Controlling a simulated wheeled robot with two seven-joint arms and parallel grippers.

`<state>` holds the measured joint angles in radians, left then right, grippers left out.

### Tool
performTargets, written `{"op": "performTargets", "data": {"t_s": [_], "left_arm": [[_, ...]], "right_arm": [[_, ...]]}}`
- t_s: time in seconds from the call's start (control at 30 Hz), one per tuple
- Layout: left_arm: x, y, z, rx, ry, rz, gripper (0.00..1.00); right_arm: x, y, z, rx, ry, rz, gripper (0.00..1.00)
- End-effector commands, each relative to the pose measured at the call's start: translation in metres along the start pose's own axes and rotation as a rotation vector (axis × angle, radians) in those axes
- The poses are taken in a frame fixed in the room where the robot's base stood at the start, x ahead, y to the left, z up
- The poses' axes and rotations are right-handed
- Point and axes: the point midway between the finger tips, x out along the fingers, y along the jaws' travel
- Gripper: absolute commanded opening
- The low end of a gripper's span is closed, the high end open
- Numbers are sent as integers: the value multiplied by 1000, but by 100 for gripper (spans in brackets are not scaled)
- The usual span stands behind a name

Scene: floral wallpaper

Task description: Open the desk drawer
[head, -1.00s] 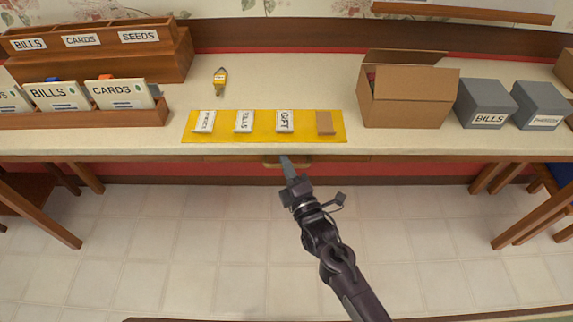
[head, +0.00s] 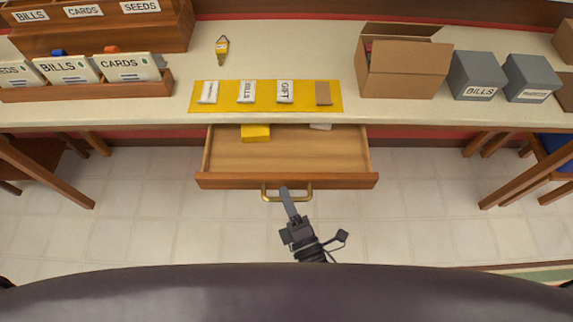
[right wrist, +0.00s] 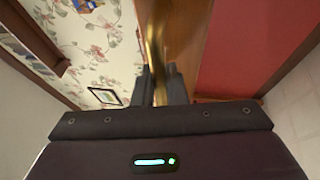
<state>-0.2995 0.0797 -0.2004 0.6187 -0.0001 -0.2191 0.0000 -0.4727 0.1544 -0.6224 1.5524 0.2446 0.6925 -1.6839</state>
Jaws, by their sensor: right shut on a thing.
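The desk drawer (head: 288,181) is pulled well out from under the desk top in the head view, with its wooden inside showing. A yellow block (head: 255,133) and a partly hidden pale item (head: 320,127) lie at its back. Its brass handle (head: 269,196) is on the front, and also shows in the right wrist view (right wrist: 155,45). My right gripper (head: 286,192) is shut on the handle, with a finger on each side of the bar in the wrist view (right wrist: 160,75). My left gripper is not in view.
The desk top (head: 290,48) holds a yellow mat (head: 266,108) with small labelled packets, an open cardboard box (head: 403,78), grey boxes (head: 476,75) and wooden racks (head: 85,93). Table legs (head: 45,172) stand at both sides. The tiled floor (head: 420,210) beside the drawer is clear.

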Motion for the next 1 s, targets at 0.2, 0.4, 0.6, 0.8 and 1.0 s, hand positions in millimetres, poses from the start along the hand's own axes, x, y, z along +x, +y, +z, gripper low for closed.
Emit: {"op": "performTargets", "data": {"t_s": [0.2,0.4,0.6,0.8,1.0], "left_arm": [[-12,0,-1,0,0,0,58],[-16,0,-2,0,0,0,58],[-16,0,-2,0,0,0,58],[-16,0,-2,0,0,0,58],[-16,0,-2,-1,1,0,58]], "right_arm": [[-35,8,-14,-1,1,-3,0],[-51,11,-21,-1,1,-1,0],[-56,11,-23,-2,0,-1,0],[-56,11,-23,-2,0,-1,0],[-56,11,-23,-2,0,-1,20]]}}
